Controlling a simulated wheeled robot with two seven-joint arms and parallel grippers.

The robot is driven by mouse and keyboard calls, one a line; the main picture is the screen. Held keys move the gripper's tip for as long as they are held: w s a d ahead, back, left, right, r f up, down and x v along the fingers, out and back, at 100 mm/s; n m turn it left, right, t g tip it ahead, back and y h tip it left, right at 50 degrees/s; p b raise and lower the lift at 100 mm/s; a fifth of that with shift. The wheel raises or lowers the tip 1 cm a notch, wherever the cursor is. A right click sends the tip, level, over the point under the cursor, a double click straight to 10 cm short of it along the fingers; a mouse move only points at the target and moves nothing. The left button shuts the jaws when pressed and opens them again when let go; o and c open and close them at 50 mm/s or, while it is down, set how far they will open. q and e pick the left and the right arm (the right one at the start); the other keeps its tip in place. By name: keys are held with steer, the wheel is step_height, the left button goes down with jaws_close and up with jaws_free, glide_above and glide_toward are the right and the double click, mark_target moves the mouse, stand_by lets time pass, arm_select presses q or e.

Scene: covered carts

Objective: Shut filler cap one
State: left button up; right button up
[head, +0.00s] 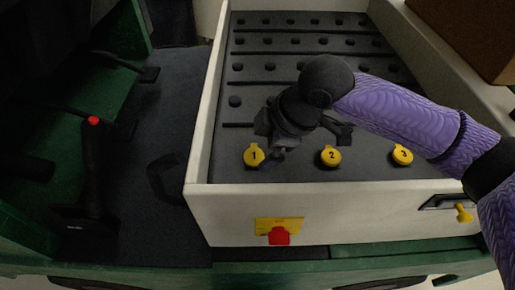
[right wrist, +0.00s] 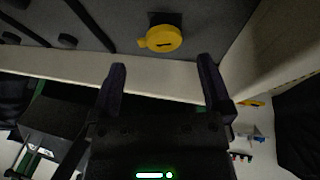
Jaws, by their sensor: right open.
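Filler cap one (head: 254,155) is a round yellow cap marked 1, at the near left of the cart's dark deck. My right gripper (head: 277,145) hangs just right of and behind it, open and empty. In the right wrist view, a yellow cap (right wrist: 161,39) with a side tab and a dark mark lies beyond the two spread fingertips (right wrist: 159,76), apart from them. A dark square shows behind that cap. I cannot tell how far the cap is open. My left gripper is not in view.
Yellow caps two (head: 330,156) and three (head: 402,155) stand in the same row to the right. A pale wall (head: 330,203) rims the deck, with a red latch (head: 279,236) on its front. A black lever with a red tip (head: 93,121) stands at left.

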mark_target(255, 153)
steer(key=b+x, duration=0.1)
steer(key=x, duration=0.3)
